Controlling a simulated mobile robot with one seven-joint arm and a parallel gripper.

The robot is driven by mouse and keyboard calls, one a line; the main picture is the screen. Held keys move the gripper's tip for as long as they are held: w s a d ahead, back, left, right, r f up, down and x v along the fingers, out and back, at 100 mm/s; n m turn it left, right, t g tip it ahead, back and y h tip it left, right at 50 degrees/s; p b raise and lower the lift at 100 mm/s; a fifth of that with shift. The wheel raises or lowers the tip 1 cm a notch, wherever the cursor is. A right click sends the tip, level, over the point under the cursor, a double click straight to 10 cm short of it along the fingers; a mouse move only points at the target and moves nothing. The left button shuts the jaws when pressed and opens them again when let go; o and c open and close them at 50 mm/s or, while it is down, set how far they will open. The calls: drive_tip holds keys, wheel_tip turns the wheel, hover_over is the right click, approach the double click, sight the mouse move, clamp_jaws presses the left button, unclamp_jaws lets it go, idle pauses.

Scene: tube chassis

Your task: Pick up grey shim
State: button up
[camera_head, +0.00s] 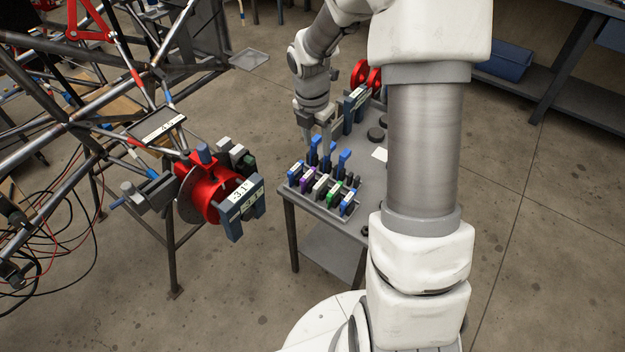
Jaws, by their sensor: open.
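A tray (347,215) of small coloured blocks stands on the near end of the small grey table. A pale grey piece (320,184) sits in the middle of its front row, between a purple piece (307,181) and a green piece (333,195); it looks like the grey shim, though it is small in this view. My gripper (317,141) points down above the back of the tray, behind the front row. It is open, with nothing visible between its fingers. Its fingertips are close to upright blue parts (328,155), and I cannot tell whether they touch.
A red hub with a dark bracket (241,206) is on the tube chassis (75,130) left of the table. A blue-grey bracket (357,100), red discs (366,75) and dark round pieces (376,134) stand behind the tray. Open floor lies between chassis and table.

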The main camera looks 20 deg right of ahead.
sight(321, 181)
drive_tip(key=f+b, duration=0.1)
drive_tip(key=f, duration=0.4)
drive_tip(key=d+f+b, duration=0.1)
drive_tip(key=f+b, duration=0.1)
drive_tip(key=f, duration=0.4)
drive_tip(key=w+d+f+b, duration=0.1)
drive_tip(key=f+b, duration=0.1)
drive_tip(key=f, duration=0.4)
drive_tip(key=shift+w+f, duration=0.1)
drive_tip(key=shift+f, duration=0.15)
drive_tip(key=shift+r, duration=0.1)
clamp_jaws()
